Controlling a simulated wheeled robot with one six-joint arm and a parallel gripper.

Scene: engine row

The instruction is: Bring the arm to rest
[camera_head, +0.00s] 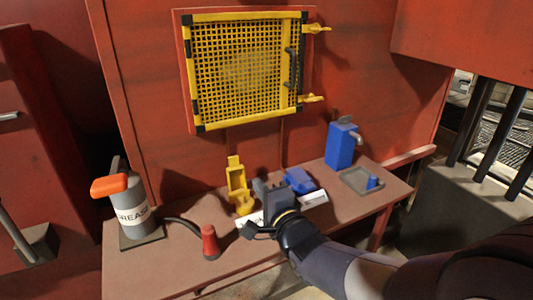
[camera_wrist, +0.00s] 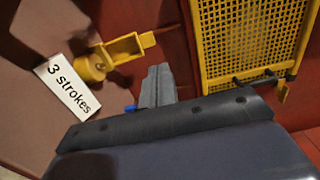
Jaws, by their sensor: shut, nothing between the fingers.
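My arm reaches in from the lower right in the head view. My gripper (camera_head: 262,188) is above the middle of the bench (camera_head: 165,263), in front of a yellow holder and a blue object. In the wrist view my gripper (camera_wrist: 158,72) shows its fingers together with nothing between them. The fingers point toward the red wall, between the yellow holder and the yellow mesh door. Whether the gripper touches anything on the bench cannot be told.
A grey grease pump (camera_head: 128,208) with an orange handle stands left, its hose running to a red nozzle (camera_head: 209,243). A yellow holder (camera_head: 238,184), a "3 strokes" card (camera_wrist: 68,87), a blue block (camera_head: 299,180), a blue dispenser (camera_head: 340,146) and a tray (camera_head: 352,182) crowd the bench. A mesh door (camera_head: 245,70) hangs behind.

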